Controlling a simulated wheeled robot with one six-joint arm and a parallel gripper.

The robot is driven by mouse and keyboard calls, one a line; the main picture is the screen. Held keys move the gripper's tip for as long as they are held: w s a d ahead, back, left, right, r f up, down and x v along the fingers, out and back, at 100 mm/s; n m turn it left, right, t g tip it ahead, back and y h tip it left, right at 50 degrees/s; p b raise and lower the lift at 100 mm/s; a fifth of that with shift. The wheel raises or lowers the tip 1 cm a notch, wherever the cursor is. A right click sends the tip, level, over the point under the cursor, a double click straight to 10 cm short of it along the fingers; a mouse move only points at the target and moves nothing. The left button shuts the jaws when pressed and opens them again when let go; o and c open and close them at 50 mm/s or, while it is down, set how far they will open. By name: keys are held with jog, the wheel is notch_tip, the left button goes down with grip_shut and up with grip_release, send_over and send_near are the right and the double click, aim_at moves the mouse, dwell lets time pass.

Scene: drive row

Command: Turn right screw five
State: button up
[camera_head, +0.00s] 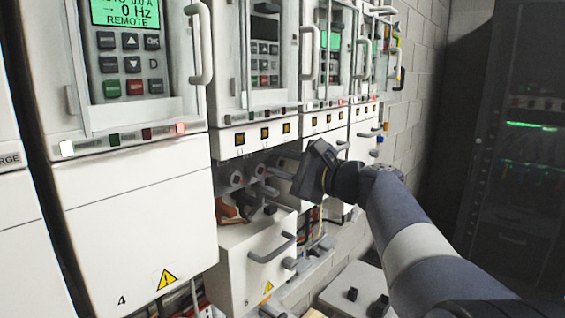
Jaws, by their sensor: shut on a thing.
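The unit right of the one marked 4 has an open lower bay (230,199), with its white cover (245,265) standing out low in front. I take this unit as five; its number is not readable. Inside are two round dark-red-centred ends (236,179) and short grey pegs. My gripper (283,173) reaches in from the right at the bay's right side. Its fingers are shut on a small grey part there, seemingly the right screw. The fingertips and most of that part are too small and covered to see clearly.
Unit 4's closed white cover (135,225) stands close on the left. A grey bar handle (272,248) juts from the lowered cover. A grey box with black knobs (352,290) is below my arm. A dark rack (515,180) stands at right.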

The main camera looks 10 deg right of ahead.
jog(key=shift+f, duration=0.1)
jog(key=o, duration=1)
jog(key=b+v, duration=0.2)
jog(key=v, duration=0.9)
jog(key=shift+b, duration=0.35)
jog(key=shift+w+a, duration=0.1)
jog(key=p+x, duration=0.2)
jog(key=x, duration=0.7)
jog(key=shift+w+a+p, duration=0.2)
jog(key=shift+w+p, duration=0.05)
jog(key=shift+p, duration=0.05)
jog(key=shift+w+a, duration=0.3)
jog(key=shift+w, duration=0.2)
